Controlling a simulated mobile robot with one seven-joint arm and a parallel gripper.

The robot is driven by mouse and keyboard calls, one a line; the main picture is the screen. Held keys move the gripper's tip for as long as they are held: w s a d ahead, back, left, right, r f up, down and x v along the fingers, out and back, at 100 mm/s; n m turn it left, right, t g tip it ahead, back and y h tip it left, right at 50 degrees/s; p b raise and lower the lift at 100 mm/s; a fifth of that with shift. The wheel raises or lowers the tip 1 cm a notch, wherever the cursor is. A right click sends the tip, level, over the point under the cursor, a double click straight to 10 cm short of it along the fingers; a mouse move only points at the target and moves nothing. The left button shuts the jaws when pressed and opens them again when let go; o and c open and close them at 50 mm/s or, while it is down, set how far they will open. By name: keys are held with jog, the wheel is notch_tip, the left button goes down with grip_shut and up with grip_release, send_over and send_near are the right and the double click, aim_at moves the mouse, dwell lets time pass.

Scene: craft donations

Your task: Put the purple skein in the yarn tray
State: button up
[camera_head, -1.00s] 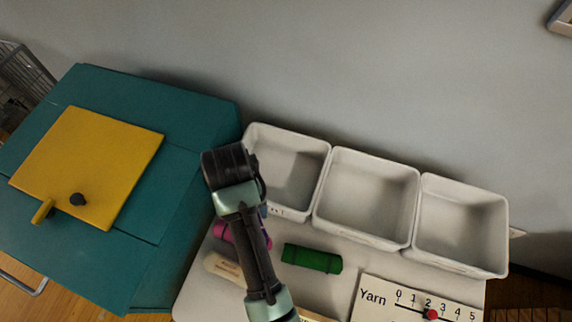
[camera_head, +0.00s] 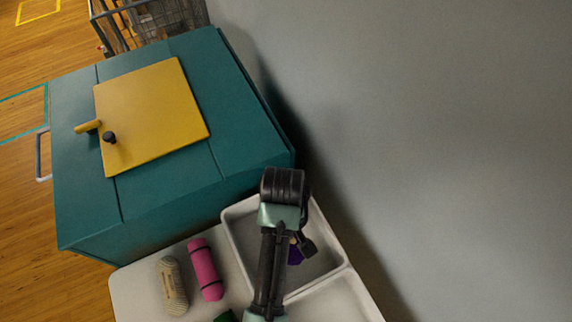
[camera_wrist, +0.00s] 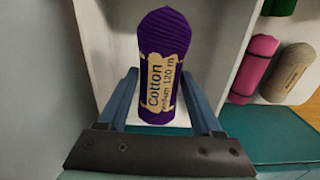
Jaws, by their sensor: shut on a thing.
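The purple skein (camera_wrist: 164,48), with a tan label reading "Cotton" and "120 m", stands out between the blue fingers of my gripper (camera_wrist: 160,78) in the wrist view. My gripper is shut on it. In the head view a small part of the purple skein (camera_head: 295,255) shows beside my arm, over the leftmost white tray (camera_head: 236,246). The white tray (camera_wrist: 106,50) lies behind the skein in the wrist view. I cannot tell whether the skein touches the tray floor. No tray label is readable now.
A teal cabinet (camera_head: 230,140) with a yellow panel (camera_head: 150,115) stands close by. A wall rises behind.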

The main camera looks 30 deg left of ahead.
jog(key=f, duration=0.4)
jog(key=shift+s+a+f, duration=0.2)
jog(key=shift+a+f, duration=0.05)
jog(key=shift+f, duration=2.6)
jog(key=shift+d+f, duration=0.1)
jog(key=shift+f+b, duration=0.15)
jog(key=shift+b, duration=0.15)
jog(key=o, duration=1.4)
jog(key=shift+c, duration=0.2)
notch_tip(320, 180, up, 12)
jog(key=shift+r+p, duration=0.25)
jog(key=shift+p, duration=0.35)
